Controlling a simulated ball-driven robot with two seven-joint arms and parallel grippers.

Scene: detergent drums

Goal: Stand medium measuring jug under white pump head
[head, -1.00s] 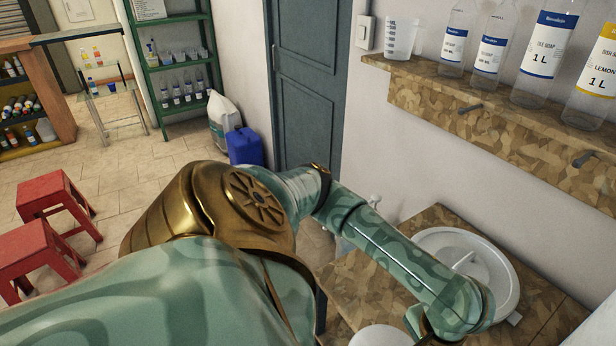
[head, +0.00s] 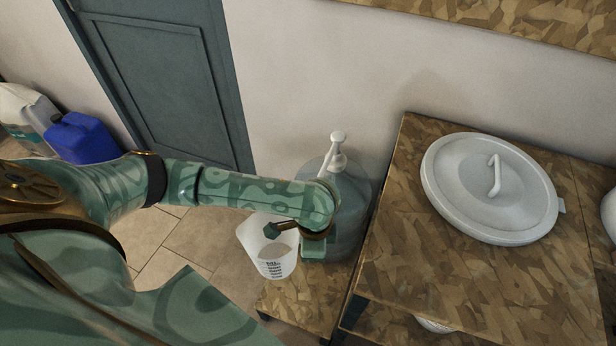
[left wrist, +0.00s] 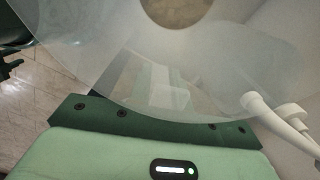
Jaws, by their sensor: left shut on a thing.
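A translucent measuring jug (head: 277,266) with dark scale marks is in my left gripper (head: 290,230). The gripper is shut on it. The jug is over a low wooden stand, in front and to the left of a grey translucent drum. I cannot tell whether its base touches the stand. The drum (head: 349,215) carries the white pump head (head: 338,138), whose spout points down to the left. In the head view the jug is below and left of the spout, partly hidden by my arm. The left wrist view shows the jug's clear wall (left wrist: 80,55) and the white pump spout (left wrist: 268,112) at right.
The low wooden stand (head: 290,306) has little free room around the drum. A blue canister (head: 82,140) stands by the door at left. My right gripper is not seen.

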